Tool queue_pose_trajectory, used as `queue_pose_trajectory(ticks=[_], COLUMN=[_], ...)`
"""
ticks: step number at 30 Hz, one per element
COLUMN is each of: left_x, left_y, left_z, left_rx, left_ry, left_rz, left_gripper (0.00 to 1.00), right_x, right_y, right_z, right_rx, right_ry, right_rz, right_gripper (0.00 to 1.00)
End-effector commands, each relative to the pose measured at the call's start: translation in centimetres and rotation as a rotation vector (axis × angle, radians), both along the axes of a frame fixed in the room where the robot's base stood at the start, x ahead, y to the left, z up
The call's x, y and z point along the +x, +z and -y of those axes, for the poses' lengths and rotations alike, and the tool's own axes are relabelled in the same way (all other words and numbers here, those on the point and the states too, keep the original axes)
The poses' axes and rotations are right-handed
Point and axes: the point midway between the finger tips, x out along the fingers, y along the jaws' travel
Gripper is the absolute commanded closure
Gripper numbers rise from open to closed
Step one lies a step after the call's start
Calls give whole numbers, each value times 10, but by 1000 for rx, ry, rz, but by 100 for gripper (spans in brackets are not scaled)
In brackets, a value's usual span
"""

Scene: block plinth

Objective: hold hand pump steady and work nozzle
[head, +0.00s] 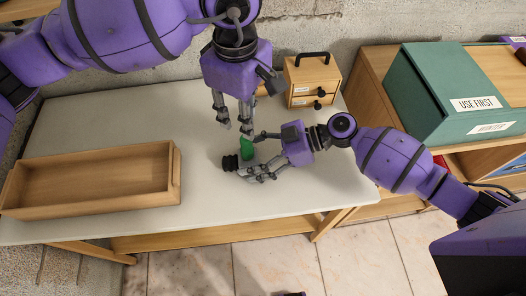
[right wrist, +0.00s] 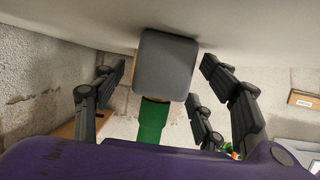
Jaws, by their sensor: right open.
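The hand pump, with a green body (head: 246,147) and a dark part (head: 230,162) at its left, is on the pale table below my left gripper. In the right wrist view its dark grey, rounded-square end (right wrist: 166,65) and green body (right wrist: 152,122) show between the fingers. My right gripper (head: 249,156) comes from the right, open, with its fingers on either side of the pump. My left gripper (head: 234,127) points down above it, fingers apart, with nothing visible between them. The nozzle cannot be told apart clearly. The right gripper partly hides the pump.
An empty wooden tray (head: 95,203) lies at the table's left. A small wooden drawer box (head: 300,84) stands at the back. A teal box (head: 440,95) labelled "USE FIRST" sits on a shelf unit at right. The table's front middle is clear.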

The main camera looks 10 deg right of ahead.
Motion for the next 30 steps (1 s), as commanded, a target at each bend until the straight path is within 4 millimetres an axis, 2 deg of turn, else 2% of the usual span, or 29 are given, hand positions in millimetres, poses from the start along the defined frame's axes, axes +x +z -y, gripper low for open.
queue_pose_trajectory(ticks=[10,23,24,30], left_x=[0,0,0,0], left_y=[0,0,0,0], left_z=[0,0,0,0], left_rx=[0,0,0,0], left_ry=[0,0,0,0], left_rz=[0,0,0,0], left_gripper=[69,69,69,69], right_x=[0,0,0,0], right_y=[-2,-2,-2,-2], right_z=[-5,-5,-5,-5], right_rx=[0,0,0,0], right_ry=[0,0,0,0], right_rz=[-1,0,-1,0], right_gripper=[34,90,61,86])
